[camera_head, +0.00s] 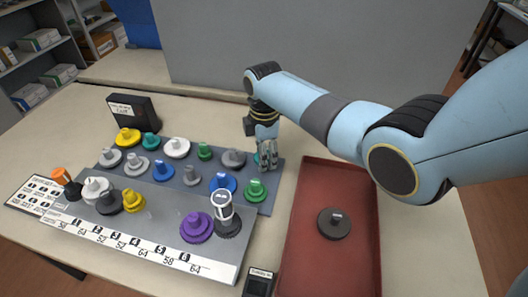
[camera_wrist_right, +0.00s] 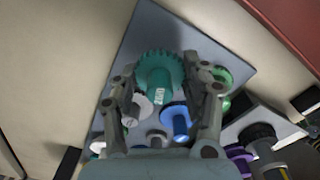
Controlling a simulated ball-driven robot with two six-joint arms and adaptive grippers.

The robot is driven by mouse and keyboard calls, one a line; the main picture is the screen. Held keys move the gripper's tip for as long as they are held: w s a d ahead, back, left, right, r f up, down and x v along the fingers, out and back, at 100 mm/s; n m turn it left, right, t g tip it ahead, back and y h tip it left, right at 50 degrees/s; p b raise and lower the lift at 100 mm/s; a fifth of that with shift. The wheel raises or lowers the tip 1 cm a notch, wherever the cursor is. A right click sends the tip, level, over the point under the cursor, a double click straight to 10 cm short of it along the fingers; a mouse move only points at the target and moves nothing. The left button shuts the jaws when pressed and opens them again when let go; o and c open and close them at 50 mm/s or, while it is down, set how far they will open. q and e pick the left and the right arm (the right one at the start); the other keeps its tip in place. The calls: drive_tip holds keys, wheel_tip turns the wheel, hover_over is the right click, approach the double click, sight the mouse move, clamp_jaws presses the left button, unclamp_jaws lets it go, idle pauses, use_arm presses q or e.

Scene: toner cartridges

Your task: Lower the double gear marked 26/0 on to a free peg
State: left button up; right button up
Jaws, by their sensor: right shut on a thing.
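My right gripper (camera_head: 267,158) is shut on a teal double gear (camera_wrist_right: 160,75), which shows between the fingers in the wrist view with 26/0 on its hub. In the head view the gear (camera_head: 259,158) is mostly hidden by the fingers, at the far right corner of the blue-grey board (camera_head: 262,205). I cannot tell whether it touches the board. The front plate (camera_head: 165,225) carries several gears, among them a yellow one (camera_head: 132,201), a purple one (camera_head: 197,228) and a dark one with a white top (camera_head: 226,224). I can make out no bare peg. My left gripper is not in view.
Several gears stand on the blue-grey board, including a green one (camera_head: 256,190) and a blue one (camera_head: 223,182) near my gripper. A red tray (camera_head: 305,240) on the right holds a dark gear (camera_head: 334,223). A black box (camera_head: 133,112) stands at the back left.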

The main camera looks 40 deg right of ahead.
drive_tip(key=shift+r+p, duration=0.1)
drive_tip(key=shift+p, duration=0.2)
idle(0.4)
drive_tip(key=shift+f, duration=0.4)
idle(1.2)
drive_tip(key=shift+f+b, duration=0.65)
drive_tip(key=shift+f, duration=0.3)
idle(0.5)
drive_tip(key=o, duration=1.1)
wheel_tip(320, 180, up, 12)
idle(0.5)
